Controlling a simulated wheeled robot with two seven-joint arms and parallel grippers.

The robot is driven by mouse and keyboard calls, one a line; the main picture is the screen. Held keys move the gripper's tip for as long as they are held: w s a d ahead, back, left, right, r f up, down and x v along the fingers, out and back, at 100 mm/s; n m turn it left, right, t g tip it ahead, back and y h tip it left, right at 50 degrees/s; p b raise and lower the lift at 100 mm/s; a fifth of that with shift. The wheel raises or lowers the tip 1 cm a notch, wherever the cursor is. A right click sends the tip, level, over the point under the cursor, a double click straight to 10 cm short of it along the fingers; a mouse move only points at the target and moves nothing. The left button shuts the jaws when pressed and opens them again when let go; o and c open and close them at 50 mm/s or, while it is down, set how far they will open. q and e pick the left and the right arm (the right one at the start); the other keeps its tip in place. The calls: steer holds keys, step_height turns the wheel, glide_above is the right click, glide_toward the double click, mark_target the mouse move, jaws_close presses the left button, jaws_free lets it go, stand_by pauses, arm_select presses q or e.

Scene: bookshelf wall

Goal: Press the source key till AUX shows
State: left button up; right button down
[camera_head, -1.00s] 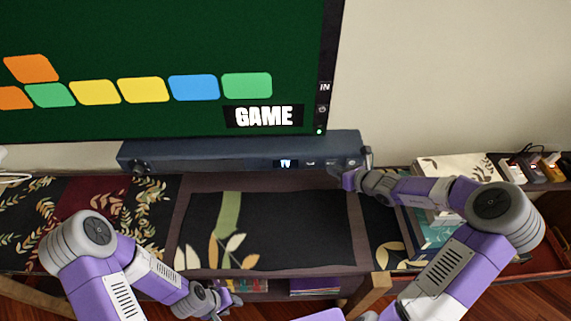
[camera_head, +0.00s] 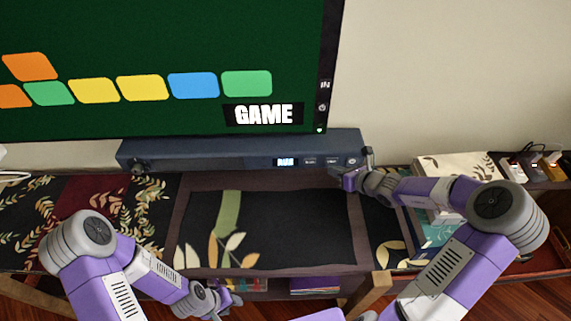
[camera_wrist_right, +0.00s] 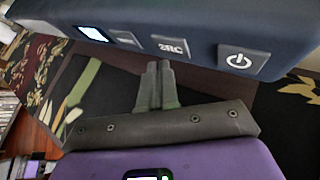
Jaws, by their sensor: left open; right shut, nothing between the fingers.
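The dark blue soundbar (camera_head: 215,154) lies below the TV. Its small lit display (camera_head: 286,162) shows a short word, too small to read for certain. In the right wrist view the display (camera_wrist_right: 92,34) is a pale glow without readable text. The SRC key (camera_wrist_right: 170,47) sits between a smaller-looking key (camera_wrist_right: 125,38) and the power key (camera_wrist_right: 238,60). My right gripper (camera_wrist_right: 158,67) is shut and empty, its fingertips just below the SRC key; whether they touch it I cannot tell. It also shows at the soundbar's right end (camera_head: 338,173). My left gripper (camera_head: 217,303) is open, low and away from the soundbar.
The TV (camera_head: 150,45) shows GAME and coloured tiles. A dark leaf-patterned mat (camera_head: 290,230) covers the clear shelf in front of the soundbar. Books (camera_head: 435,233) lie at the right, near my right arm. A power strip with plugs (camera_head: 530,167) stands at the far right.

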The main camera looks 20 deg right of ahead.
steer(key=shift+s, duration=0.2)
steer(key=s+b, duration=0.1)
steer(key=s, duration=0.1)
steer(key=s+a+b, duration=0.1)
steer(key=s, duration=0.2)
steer(key=shift+s+a, duration=0.2)
steer(key=shift+s, duration=0.1)
stand_by(1.3)
